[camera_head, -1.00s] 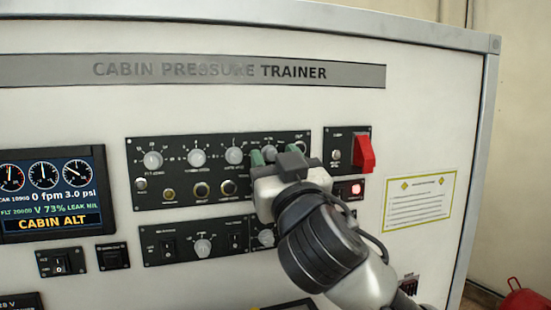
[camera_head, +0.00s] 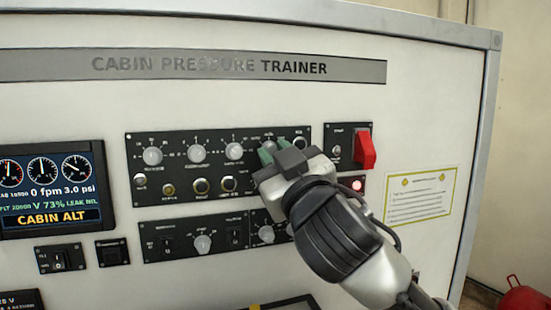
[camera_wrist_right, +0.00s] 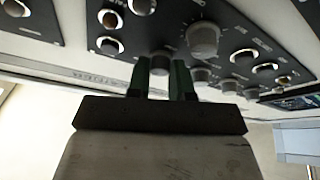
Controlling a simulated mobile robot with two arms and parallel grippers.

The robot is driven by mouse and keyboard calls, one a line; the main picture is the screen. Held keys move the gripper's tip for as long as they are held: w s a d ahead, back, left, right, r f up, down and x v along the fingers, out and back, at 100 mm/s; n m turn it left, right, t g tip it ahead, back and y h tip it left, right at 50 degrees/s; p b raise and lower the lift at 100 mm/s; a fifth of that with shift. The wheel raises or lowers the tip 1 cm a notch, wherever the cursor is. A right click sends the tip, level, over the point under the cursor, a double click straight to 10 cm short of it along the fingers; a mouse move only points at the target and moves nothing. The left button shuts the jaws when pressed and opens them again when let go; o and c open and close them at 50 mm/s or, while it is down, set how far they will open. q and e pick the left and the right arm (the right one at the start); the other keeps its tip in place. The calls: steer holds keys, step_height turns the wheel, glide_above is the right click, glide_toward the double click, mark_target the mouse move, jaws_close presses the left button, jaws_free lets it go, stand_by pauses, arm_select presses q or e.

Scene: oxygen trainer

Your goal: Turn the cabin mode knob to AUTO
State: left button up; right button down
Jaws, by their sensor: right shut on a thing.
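The knob panel (camera_head: 150,200) on the trainer carries a top row of grey knobs. The knob (camera_head: 268,146) at the right of that row is partly hidden by my right gripper (camera_head: 271,154). In the right wrist view, this small grey knob (camera_wrist_right: 160,62) sits between the two green fingers of my right gripper (camera_wrist_right: 161,80), which are shut on it. It looks like the cabin mode knob, but its labels are too blurred to read. My left gripper is not in view.
A red guarded switch (camera_head: 365,150) stands out just right of the gripper, above a lit red lamp (camera_head: 357,185). A lower panel (camera_head: 185,255) with knobs and switches lies below. The display (camera_head: 45,190) at left reads CABIN ALT.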

steer(key=n+g+y, duration=0.1)
steer(key=n, duration=0.3)
steer(key=n+g+y, duration=0.1)
steer(key=n+g, duration=0.1)
steer(key=n, duration=0.2)
steer(key=n+g+y, duration=0.1)
steer(key=n, duration=0.3)
steer(key=shift+d+r, duration=0.25)
steer(key=n+g, duration=0.2)
steer(key=n, duration=0.2)
steer(key=shift+r+h, duration=0.1)
steer(key=shift+h, duration=0.2)
steer(key=shift+n+g+h, duration=0.4)
steer(key=shift+n+g, duration=0.1)
steer(key=shift+n, duration=1.1)
steer(key=c, duration=1)
jaws_free()
